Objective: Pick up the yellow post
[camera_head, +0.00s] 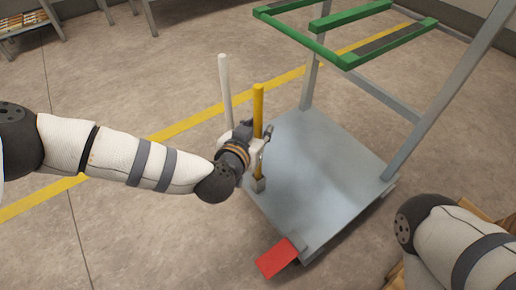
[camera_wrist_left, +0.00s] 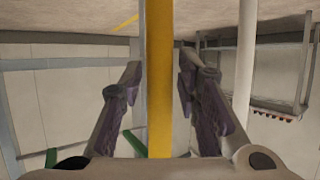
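The yellow post (camera_head: 258,102) stands upright at the left edge of the grey cart platform (camera_head: 318,170), its foot in a small grey socket (camera_head: 258,185). My left gripper (camera_head: 263,134) is at the middle of the post and hides part of it. In the left wrist view, the yellow post (camera_wrist_left: 159,95) runs between the two fingers of the left gripper (camera_wrist_left: 160,72). The fingers are apart, one on each side, with a narrow gap visible to the post. My right arm shows at the lower right; its gripper is out of view.
A white post (camera_head: 225,90) stands close to the left of the yellow one. A green rack frame (camera_head: 345,60) and grey uprights rise over the cart. A red pedal (camera_head: 277,257) sticks out at the front. Floor left of the cart is clear.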

